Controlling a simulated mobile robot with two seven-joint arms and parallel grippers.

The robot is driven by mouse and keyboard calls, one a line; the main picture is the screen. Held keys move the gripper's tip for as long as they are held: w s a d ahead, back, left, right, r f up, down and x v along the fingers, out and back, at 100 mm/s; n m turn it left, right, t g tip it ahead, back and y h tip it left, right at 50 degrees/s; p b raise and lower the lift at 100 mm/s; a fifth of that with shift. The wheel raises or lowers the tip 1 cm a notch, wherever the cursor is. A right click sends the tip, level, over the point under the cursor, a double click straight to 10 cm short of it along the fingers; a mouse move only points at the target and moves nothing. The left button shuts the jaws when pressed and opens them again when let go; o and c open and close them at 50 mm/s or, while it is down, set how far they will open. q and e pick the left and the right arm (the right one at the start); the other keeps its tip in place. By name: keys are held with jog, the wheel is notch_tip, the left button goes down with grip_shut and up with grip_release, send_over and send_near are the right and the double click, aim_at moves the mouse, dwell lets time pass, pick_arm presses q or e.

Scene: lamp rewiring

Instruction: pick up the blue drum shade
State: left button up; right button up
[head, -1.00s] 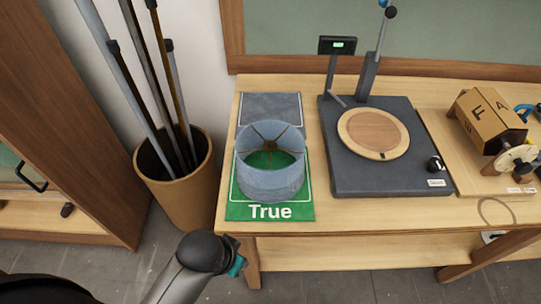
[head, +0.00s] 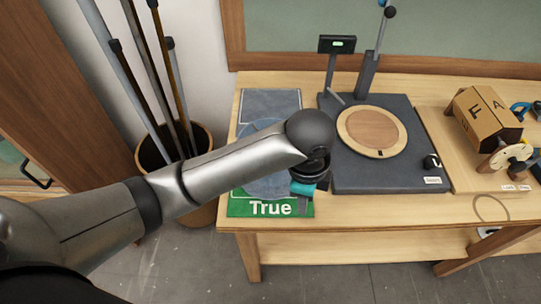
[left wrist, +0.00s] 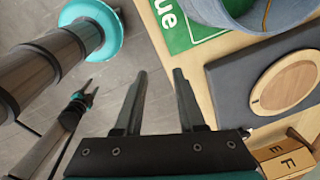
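The blue drum shade (head: 264,187) stands on the green half of a mat marked "True" (head: 235,208) on the wooden bench. My left forearm crosses in front of it and hides most of it in the head view. Its rim and inner wall show at the top right of the left wrist view (left wrist: 262,18). My left gripper (head: 304,205) hangs over the front right side of the mat, near the shade. In the left wrist view its two fingers (left wrist: 162,75) are apart with nothing between them. My right gripper (left wrist: 88,84) appears small at the left there; its opening is unclear.
A dark press-like stand with a round wooden plate (head: 373,131) is right of the mat. A cardboard box (head: 487,116) and a spool lie farther right. A bin (head: 200,213) with tall poles stands left of the bench.

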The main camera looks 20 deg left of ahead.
pick_arm(q)
jog(key=w+a+r+m+y, duration=0.4)
jog(key=w+a+r+y, duration=0.15)
jog(key=a, duration=0.35)
jog(key=shift+a+b+x, duration=0.1)
jog(key=shift+b+x, duration=0.8)
jog(key=shift+x, duration=2.8)
jog(key=shift+a+b+x, duration=0.15)
jog(key=shift+b+x, duration=0.75)
jog(key=shift+x, duration=2.8)
jog(key=shift+r, duration=0.1)
grip_shut()
